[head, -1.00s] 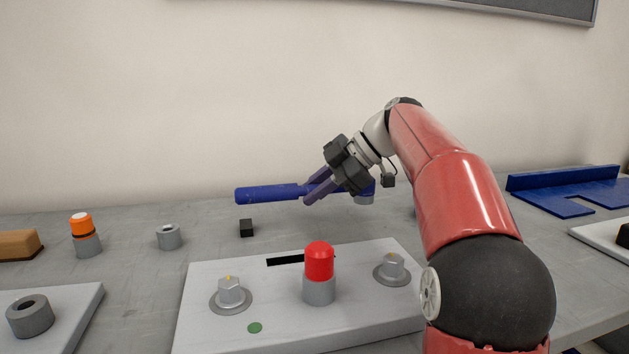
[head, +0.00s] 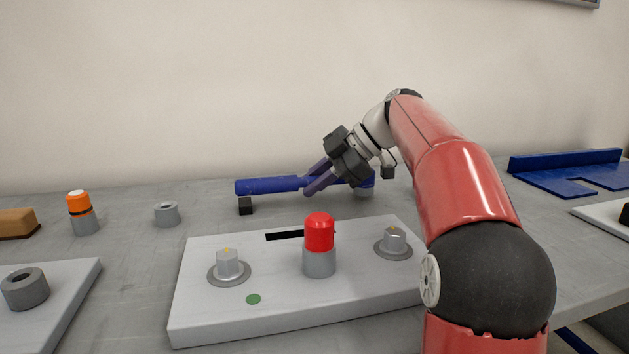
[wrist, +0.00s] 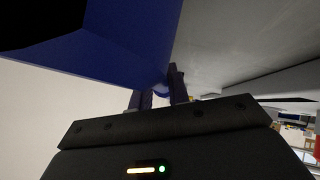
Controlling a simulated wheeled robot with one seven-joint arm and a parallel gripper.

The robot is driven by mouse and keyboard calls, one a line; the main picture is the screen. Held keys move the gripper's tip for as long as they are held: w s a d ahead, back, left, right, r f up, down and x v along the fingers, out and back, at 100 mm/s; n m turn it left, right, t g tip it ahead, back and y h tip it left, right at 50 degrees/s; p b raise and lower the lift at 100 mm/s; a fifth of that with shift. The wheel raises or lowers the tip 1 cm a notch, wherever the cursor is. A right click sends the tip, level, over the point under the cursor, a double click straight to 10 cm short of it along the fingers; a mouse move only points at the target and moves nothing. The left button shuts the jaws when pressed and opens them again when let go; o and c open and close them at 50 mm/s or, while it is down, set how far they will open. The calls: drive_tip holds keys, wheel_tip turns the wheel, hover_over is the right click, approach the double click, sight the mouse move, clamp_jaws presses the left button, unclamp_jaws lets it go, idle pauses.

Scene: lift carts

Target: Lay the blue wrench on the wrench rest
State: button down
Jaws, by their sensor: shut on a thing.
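The blue wrench (head: 266,186) is level, low over the back of the bench in the head view. My gripper (head: 318,180) is shut on it near its middle, and the fingers cover part of it. The wrench's right end (head: 367,182) shows past the fingers. A small black block (head: 245,206), which seems to be part of the wrench rest, stands just under the wrench's left end. I cannot tell whether they touch. In the wrist view a large blue surface (wrist: 115,45), probably the wrench, lies beyond my fingers (wrist: 162,92).
A white panel with a red button (head: 319,232) and two knobs (head: 229,264) stands in front of the wrench. An orange-topped cylinder (head: 80,208) and a grey ring (head: 167,213) are at left. A blue slotted plate (head: 570,172) is at far right.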

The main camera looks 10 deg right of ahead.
drive_tip(key=shift+f+b, duration=0.6)
drive_tip(key=shift+b, duration=0.1)
drive_tip(key=c, duration=1.3)
unclamp_jaws()
drive_tip(key=shift+o, duration=0.2)
drive_tip(key=shift+d, duration=0.1)
drive_tip(key=p+v, duration=0.1)
drive_tip(key=v, duration=0.6)
drive_tip(key=shift+r, duration=0.15)
drive_tip(key=shift+s+d+r, duration=0.1)
drive_tip(key=shift+d+r, duration=0.05)
drive_tip(key=shift+d, duration=0.05)
drive_tip(key=shift+s, duration=0.1)
